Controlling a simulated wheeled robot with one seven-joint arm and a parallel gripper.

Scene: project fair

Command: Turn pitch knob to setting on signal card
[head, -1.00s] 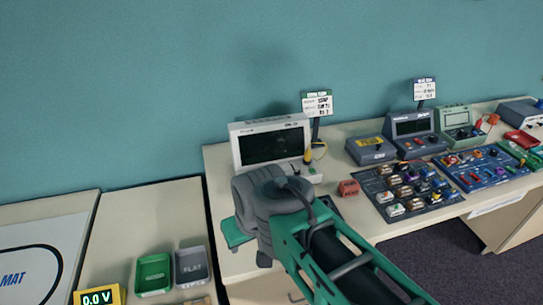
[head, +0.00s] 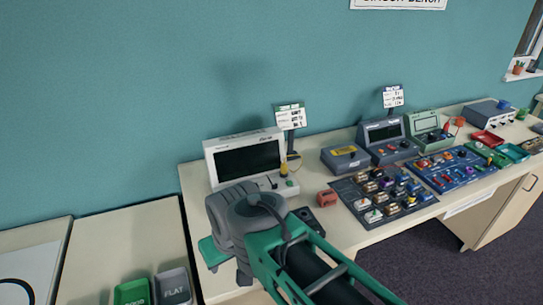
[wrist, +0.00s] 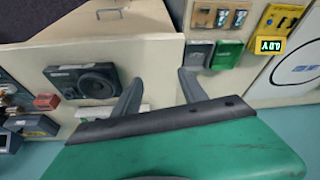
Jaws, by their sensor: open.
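A dark box (wrist: 82,80) with a round black part lies to the left of my fingers in the wrist view. It appears beside my arm in the head view (head: 308,219). I cannot read a label or tell whether the round part is the pitch knob. My gripper (wrist: 160,92) is open with nothing between its fingers, apart from the box. The fingers are hidden in the head view. A white card with a green top (head: 290,117) and another card with a blue top (head: 393,97) stand on posts; their writing is too small to read.
A white monitor unit (head: 243,158) stands behind my arm. A red block (head: 327,198) and a dark board of several small parts (head: 372,218) are to the right. A gap separates the tables.

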